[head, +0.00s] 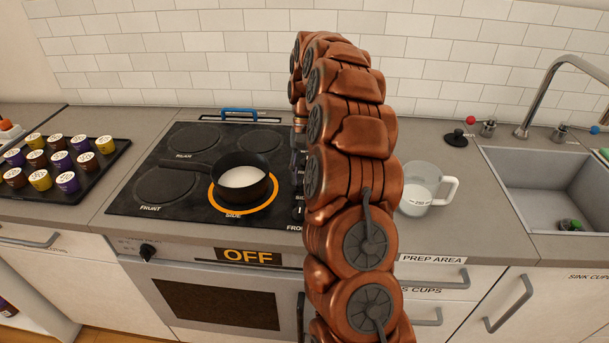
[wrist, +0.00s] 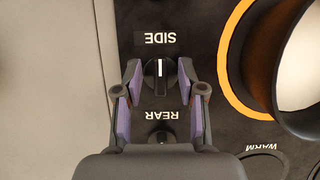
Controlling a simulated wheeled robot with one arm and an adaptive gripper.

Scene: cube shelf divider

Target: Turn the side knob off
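In the wrist view the side knob (wrist: 160,76) is a round black knob with a white pointer line, just below the upside-down label SIDE. The pointer lies along the picture's vertical. My gripper (wrist: 160,78) is open, with one purple-padded finger on each side of this knob and a narrow gap seeming to show at each side. In the head view my copper-coloured arm hides the knob and most of the gripper. A dark pot (head: 243,178) with white contents stands on the burner with an orange ring (head: 232,211), labelled SIDE.
The rear knob (wrist: 161,137) sits close by, partly covered by my gripper. The pot's edge and orange ring (wrist: 235,60) are right of the fingers. An OFF sign (head: 248,257) is on the oven front. A glass jug (head: 422,190) stands right of my arm.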

